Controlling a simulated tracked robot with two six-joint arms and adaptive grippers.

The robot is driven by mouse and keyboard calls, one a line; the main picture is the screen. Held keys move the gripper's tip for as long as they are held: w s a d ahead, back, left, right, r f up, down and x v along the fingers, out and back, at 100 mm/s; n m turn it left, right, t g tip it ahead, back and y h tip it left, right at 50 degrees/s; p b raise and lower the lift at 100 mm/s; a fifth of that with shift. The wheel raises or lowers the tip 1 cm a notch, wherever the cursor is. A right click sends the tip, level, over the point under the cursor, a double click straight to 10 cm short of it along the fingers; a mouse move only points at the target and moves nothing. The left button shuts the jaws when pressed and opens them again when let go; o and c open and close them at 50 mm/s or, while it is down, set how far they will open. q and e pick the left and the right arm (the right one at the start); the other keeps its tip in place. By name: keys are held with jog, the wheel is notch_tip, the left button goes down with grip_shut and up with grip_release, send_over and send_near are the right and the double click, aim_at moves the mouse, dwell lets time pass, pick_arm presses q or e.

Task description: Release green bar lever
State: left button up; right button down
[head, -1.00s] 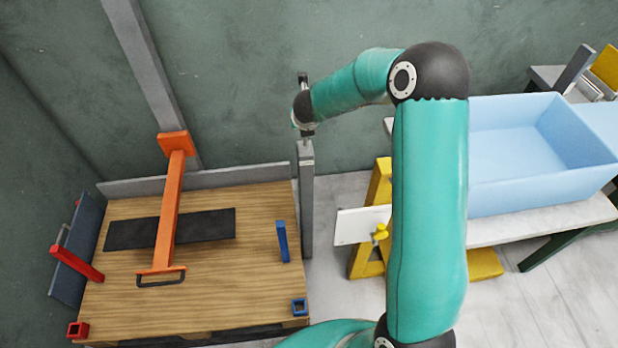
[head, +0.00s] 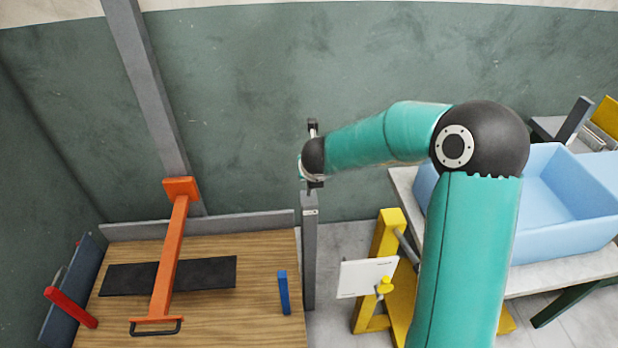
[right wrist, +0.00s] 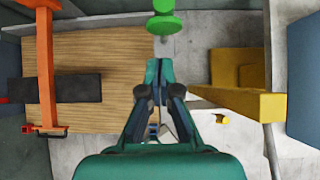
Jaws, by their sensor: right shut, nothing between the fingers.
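A green knob (right wrist: 163,22) stands at the top of the right wrist view, just beyond the fingertips with a small visible gap. It is not discernible in the head view, and no green bar is clearly visible. My right gripper (right wrist: 164,74) is shut and empty. In the head view my right wrist hangs above the top of a grey post (head: 309,250); the fingers there are hard to make out. My left gripper is not in view.
Left of the post is a wooden table (head: 210,330) with an orange press arm (head: 170,255), a black mat (head: 215,272) and a blue bar (head: 284,292). To the right are a yellow frame (head: 388,235), a white plate (head: 362,278) and a light blue bin (head: 570,200).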

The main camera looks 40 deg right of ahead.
jog(key=r, duration=0.3)
jog(key=s+a+r+p, duration=0.1)
jog(key=r, duration=0.1)
dwell(0.4)
jog(key=s+a+f+n+g+y, duration=0.1)
jog(key=s+a+f+n, duration=0.2)
jog(key=a+f+n, duration=0.45)
jog(key=s+a+f+n+g+y, duration=0.1)
jog(key=s+a+f+n, duration=0.25)
jog(key=f, duration=0.65)
jog(key=s+a+f+n+g+y, duration=0.1)
jog(key=s+a+f+n+g, duration=0.1)
jog(key=a+f+n, duration=0.55)
jog(key=s+a+f+n+g+y, duration=0.1)
jog(key=s+a+n, duration=0.4)
jog(key=n, duration=0.6)
jog(key=s+a+f+n+g+y, duration=0.1)
jog(key=s+a+f+n+y, duration=0.3)
jog(key=n, duration=0.7)
jog(key=s+a+f, duration=0.1)
jog(key=s+a, duration=0.1)
jog(key=s, duration=0.1)
jog(key=shift+s+n+y, duration=0.3)
jog(key=shift+s+n, duration=0.05)
jog(key=shift+s, duration=0.05)
